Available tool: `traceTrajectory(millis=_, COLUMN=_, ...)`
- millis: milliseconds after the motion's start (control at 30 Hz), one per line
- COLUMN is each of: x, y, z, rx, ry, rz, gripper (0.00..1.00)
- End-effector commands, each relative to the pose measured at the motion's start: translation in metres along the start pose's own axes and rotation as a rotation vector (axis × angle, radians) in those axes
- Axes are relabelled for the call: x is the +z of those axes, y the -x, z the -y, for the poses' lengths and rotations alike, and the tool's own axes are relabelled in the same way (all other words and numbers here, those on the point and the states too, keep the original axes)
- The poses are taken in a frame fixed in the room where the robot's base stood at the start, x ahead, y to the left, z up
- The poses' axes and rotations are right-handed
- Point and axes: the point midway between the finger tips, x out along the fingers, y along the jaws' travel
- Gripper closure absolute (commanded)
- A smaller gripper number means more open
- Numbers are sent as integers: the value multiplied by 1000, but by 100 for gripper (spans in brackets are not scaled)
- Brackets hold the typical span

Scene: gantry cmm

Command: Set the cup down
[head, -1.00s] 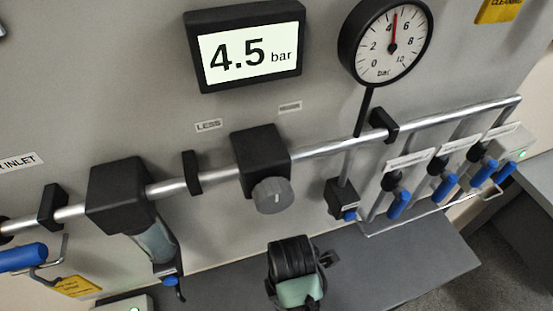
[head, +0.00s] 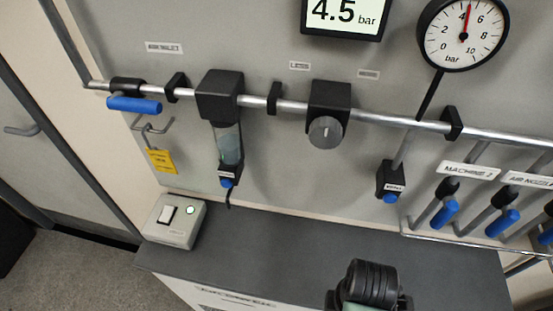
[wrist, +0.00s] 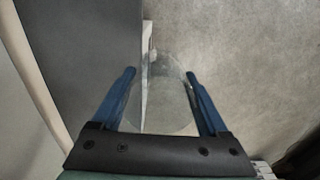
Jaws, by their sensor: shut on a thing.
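A clear, see-through cup (wrist: 163,105) sits between the two blue fingers of my gripper (wrist: 161,75) in the wrist view. My gripper is shut on it. The cup's outline is faint, so its tilt and contents are hard to tell. Behind it are the edge of a dark grey worktop (wrist: 88,60) and the speckled floor. I cannot tell how high the cup is. In the head view, part of my arm shows at the bottom, and the fingers and cup are out of sight.
The grey worktop (head: 260,250) below the wall panel is mostly bare. A switch box (head: 172,220) stands at its left end. Above are a metal pipe (head: 290,105) with blue-handled valves, a filter bowl (head: 228,145), a grey knob (head: 325,132) and a dial gauge (head: 463,35).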

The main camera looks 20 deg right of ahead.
Motion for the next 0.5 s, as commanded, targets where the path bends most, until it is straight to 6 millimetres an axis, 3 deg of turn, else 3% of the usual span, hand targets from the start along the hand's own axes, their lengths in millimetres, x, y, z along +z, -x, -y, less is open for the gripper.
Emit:
traceTrajectory(millis=267, x=-31, y=2, z=-12, rx=1, ry=-143, rz=-2, gripper=77)
traceTrajectory(millis=500, x=-76, y=4, z=-21, rx=1, ry=-354, rz=-2, gripper=77)
